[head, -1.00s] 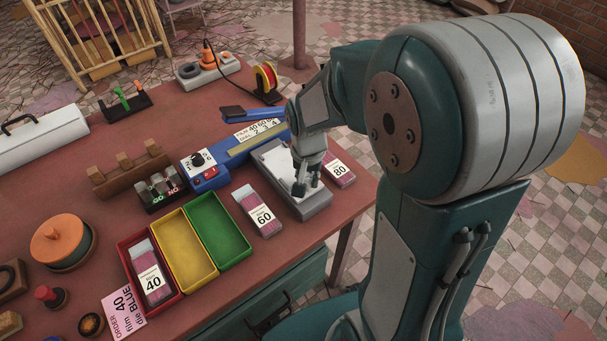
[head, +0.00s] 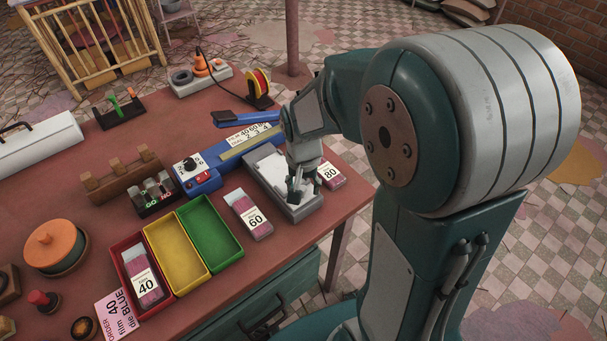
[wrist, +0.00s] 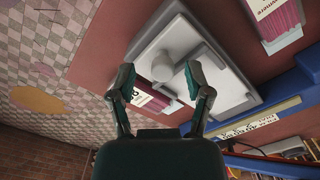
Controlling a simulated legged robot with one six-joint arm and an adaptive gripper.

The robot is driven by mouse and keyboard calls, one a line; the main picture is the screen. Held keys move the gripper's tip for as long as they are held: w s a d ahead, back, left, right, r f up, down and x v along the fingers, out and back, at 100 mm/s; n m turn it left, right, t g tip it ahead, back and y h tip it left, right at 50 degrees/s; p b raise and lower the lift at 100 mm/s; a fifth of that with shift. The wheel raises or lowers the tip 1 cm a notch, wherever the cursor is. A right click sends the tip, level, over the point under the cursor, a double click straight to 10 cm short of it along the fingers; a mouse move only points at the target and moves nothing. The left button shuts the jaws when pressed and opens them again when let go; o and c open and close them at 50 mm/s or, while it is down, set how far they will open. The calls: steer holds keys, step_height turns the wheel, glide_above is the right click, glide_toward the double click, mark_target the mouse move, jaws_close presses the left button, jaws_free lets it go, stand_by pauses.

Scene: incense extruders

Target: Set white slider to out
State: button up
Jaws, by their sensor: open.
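The white slider (wrist: 212,88) looks like a pale plate in a shallow grey housing (wrist: 172,32) on the red table; it also shows in the head view (head: 268,168). A pale round knob (wrist: 162,68) stands up from it in the wrist view. My gripper (wrist: 160,84) is open, its two fingers spread to either side of the knob in that view. I cannot tell whether they touch it. In the head view my gripper (head: 303,188) is low over the front end of the housing and hides part of it.
A pink 80 pack (head: 330,174) lies close to the right of the housing, and a 60 pack (head: 249,214) to its left. The blue press with a lever (head: 245,122) stands behind. Red, yellow and green bins (head: 209,234) are further left. The table's edge is close in front.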

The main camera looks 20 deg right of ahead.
step_height(320, 180, up, 11)
steer(key=shift+r, duration=0.15)
stand_by(0.5)
steer(key=s+r+n+t, duration=0.5)
steer(key=s, duration=0.7)
steer(key=shift+s+a+r+t, duration=0.2)
steer(key=shift+s+a+t, duration=0.05)
steer(key=shift+s+t, duration=0.1)
stand_by(1.6)
steer(key=shift+c, duration=0.6)
steer(key=shift+s, duration=0.1)
